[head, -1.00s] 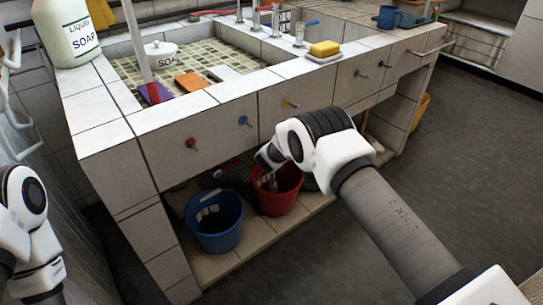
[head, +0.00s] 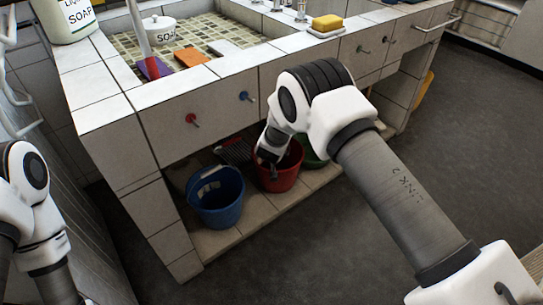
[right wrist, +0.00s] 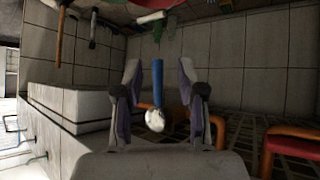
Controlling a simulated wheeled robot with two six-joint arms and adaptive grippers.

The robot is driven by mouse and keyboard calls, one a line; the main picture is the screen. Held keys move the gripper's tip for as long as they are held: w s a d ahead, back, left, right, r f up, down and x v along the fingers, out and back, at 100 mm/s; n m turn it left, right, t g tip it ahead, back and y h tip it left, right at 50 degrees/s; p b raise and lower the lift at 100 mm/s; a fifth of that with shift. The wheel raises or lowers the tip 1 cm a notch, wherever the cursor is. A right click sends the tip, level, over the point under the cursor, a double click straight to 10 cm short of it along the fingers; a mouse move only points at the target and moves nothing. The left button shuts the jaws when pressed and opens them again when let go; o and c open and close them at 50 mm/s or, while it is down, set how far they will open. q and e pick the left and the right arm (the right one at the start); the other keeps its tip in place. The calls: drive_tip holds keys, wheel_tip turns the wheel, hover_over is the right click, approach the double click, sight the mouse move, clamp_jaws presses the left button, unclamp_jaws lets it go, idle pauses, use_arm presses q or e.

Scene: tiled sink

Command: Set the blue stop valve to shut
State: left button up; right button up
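A blue knob (head: 244,96) sticks out of the tiled front of the sink, right of a red knob (head: 191,119). My right gripper (head: 268,154) is below and to the right of the blue knob, under the sink edge and over the red bucket. In the right wrist view, its two fingers (right wrist: 160,88) are apart. A blue rod (right wrist: 157,80) with a white rounded end shows between them, without clear contact; I cannot tell whether it is the stop valve. Of my left arm, only links show at the lower left; its gripper is out of view.
A blue bucket (head: 216,198), a red bucket (head: 277,176) and a partly hidden green one (head: 313,158) stand on the shelf below the sink. The sink's tiled front overhangs this opening. A yellow sponge (head: 326,22) lies on the rim. The grey floor (head: 440,150) is clear.

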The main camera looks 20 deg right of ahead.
drive_tip(key=s+a, duration=0.2)
drive_tip(key=s, duration=0.4)
drive_tip(key=shift+s, duration=0.3)
drive_tip(key=shift+a, duration=0.1)
